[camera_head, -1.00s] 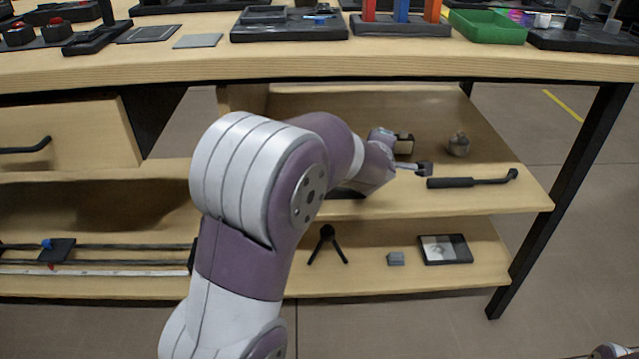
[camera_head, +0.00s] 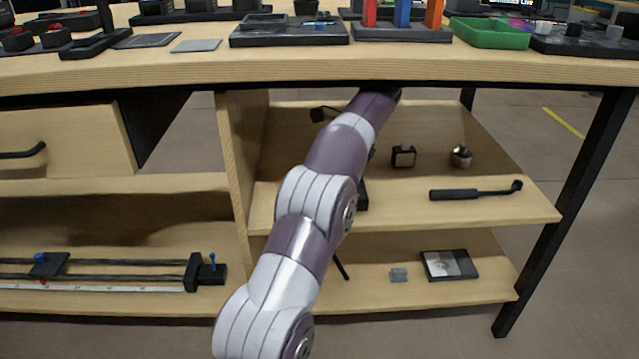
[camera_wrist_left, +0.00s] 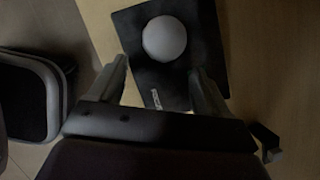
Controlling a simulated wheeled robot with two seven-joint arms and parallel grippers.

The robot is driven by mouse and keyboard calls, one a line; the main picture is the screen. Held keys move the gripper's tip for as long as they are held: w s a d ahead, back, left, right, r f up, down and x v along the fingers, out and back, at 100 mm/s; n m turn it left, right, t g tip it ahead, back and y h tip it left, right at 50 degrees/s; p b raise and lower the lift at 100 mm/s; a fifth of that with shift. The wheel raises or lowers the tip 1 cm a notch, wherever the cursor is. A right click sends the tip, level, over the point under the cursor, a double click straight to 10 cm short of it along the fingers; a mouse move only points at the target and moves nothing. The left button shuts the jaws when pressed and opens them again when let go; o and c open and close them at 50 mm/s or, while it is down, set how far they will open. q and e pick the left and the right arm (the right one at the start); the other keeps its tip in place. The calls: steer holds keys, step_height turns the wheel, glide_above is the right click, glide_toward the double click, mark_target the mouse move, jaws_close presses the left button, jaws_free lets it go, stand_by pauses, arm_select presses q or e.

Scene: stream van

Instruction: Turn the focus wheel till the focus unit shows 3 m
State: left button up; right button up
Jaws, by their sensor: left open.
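In the left wrist view, a round pale grey knob (camera_wrist_left: 164,38), which looks like the focus wheel, sits on a dark rectangular plate (camera_wrist_left: 134,25). No distance reading of the focus unit is legible. My right gripper is not in view.
The tabletop (camera_head: 400,67) overhangs the arm. On the middle shelf (camera_head: 480,212) are a small black-framed block (camera_head: 403,157), a metal ball-shaped part (camera_head: 461,156) and a black handle (camera_head: 470,192).

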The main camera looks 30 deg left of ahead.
arm_select(q)
steer(key=a, duration=0.3)
steer(key=shift+s+a+b, duration=0.1)
steer(key=shift+a+b, duration=0.15)
steer(key=shift+b, duration=0.05)
steer(key=shift+a+f+b, duration=0.1)
steer(key=shift+f+b, duration=0.5)
steer(key=shift+b, duration=0.1)
steer(key=shift+r, duration=0.15)
steer(key=shift+c, duration=0.3)
